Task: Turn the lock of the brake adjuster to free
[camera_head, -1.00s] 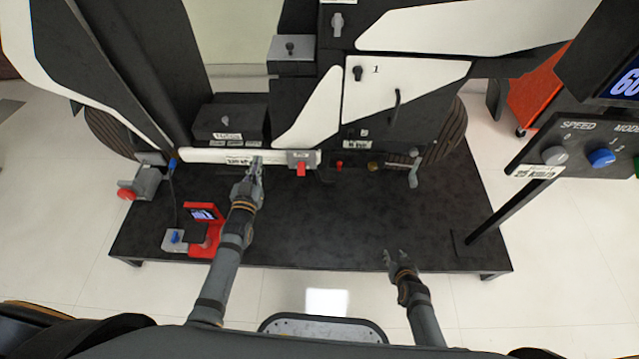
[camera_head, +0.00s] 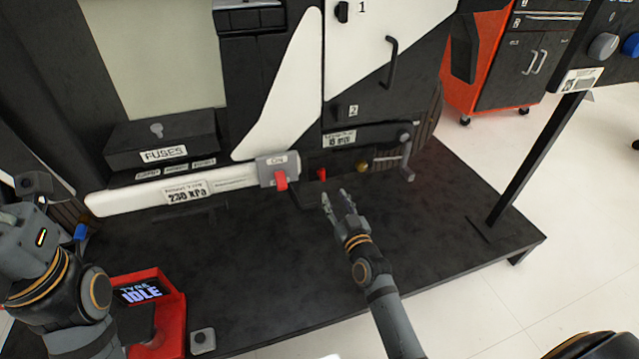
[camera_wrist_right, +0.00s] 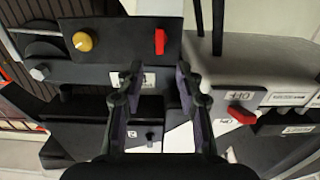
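The brake adjuster appears to be the dark panel (camera_head: 340,168) low on the rig, with a small red lever (camera_head: 321,174) that looks like its lock, a yellow knob (camera_head: 362,166) and a grey crank (camera_head: 406,165) at its right end. In the right wrist view the red lever (camera_wrist_right: 160,41) stands upright in the picture, beside the yellow knob (camera_wrist_right: 83,41). My right gripper (camera_head: 337,198) is open and empty, just in front of and below the panel, apart from the lever. My left gripper (camera_head: 30,195) is at the left edge; its fingers are not clear.
A grey switch with a red handle (camera_head: 281,180) sits close left of the panel, on the end of a white bar (camera_head: 140,197). A black handle (camera_head: 390,62) is above. A red tyre device (camera_head: 170,310) stands front left. The platform's middle (camera_head: 260,260) is clear.

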